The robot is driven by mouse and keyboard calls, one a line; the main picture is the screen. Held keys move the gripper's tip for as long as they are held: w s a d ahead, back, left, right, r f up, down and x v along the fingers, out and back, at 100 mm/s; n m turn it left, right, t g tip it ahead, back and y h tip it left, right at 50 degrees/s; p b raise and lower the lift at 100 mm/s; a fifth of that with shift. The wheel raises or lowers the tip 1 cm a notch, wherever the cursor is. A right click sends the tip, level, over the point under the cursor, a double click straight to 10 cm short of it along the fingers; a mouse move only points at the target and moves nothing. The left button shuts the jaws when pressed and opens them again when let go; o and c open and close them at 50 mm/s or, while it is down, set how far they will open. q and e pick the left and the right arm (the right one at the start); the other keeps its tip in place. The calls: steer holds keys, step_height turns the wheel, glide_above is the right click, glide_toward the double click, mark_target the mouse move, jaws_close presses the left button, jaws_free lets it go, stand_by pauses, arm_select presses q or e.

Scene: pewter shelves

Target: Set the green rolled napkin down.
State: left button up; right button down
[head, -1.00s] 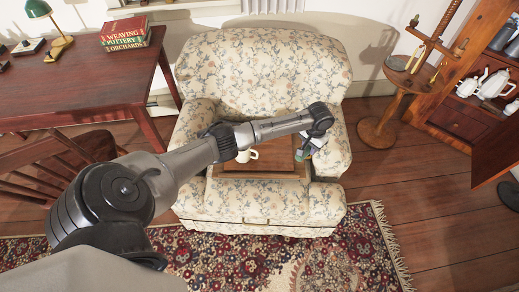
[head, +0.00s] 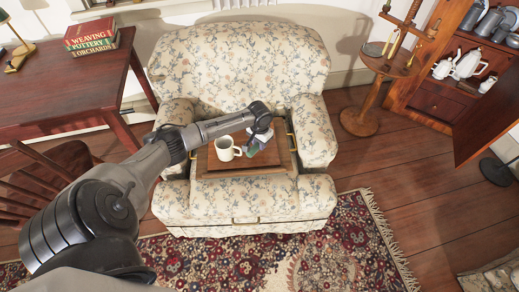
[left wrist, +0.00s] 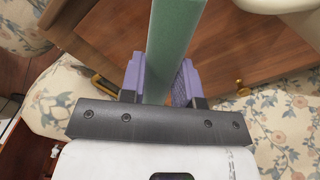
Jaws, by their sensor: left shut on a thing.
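The green rolled napkin (left wrist: 172,45) is between the purple fingers of my left gripper (left wrist: 160,82) in the left wrist view. The gripper is shut on it. In the head view the napkin (head: 252,152) shows small beneath my left wrist, over the right half of a wooden tray (head: 215,168). I cannot tell whether it touches the tray. The tray rests on the seat of a floral armchair (head: 240,60). My right gripper is in neither view.
A white mug (head: 226,148) stands on the tray, left of the napkin; part of it shows in the left wrist view. A desk with books (head: 91,35) is at the left. A small round stand (head: 385,65) and an open cabinet (head: 455,90) are at the right.

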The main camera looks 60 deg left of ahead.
mark_target(260, 152)
arm_select(q)
step_height(260, 152, down, 4)
steer(key=shift+f+b, duration=0.1)
steer(key=shift+b, duration=1.1)
steer(key=o, duration=0.9)
steer(key=shift+f, duration=0.1)
